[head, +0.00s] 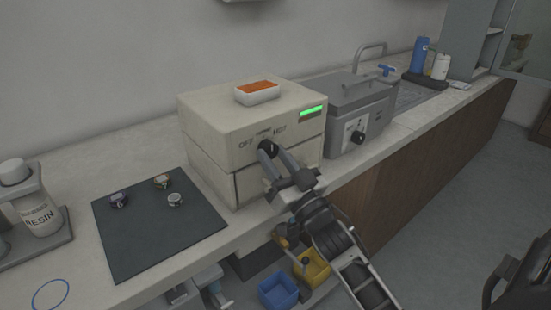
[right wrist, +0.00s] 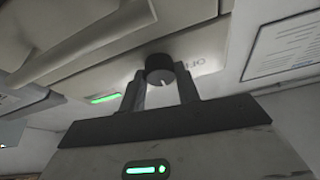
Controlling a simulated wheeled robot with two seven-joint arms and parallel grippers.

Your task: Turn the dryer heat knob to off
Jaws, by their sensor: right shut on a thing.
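The dryer is a beige box (head: 205,160) on the counter, with OFF and HEAT labels and a lit green bar on its front. Its black heat knob (head: 265,146) sits between the labels and also shows in the right wrist view (right wrist: 159,68). My right gripper (head: 271,152) is shut on the knob, one finger at each side, as the right wrist view (right wrist: 162,88) shows. In that view a white pointer mark on the knob points down and slightly right, and the OFF label is right of the knob. My left gripper is not in view.
A white tray of orange material (head: 257,91) stands on the dryer. A grey machine (head: 350,110) with its own knob stands to the right. A dark mat (head: 155,235) with small round pieces lies left. Blue (head: 278,292) and yellow (head: 312,268) bins are below the counter.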

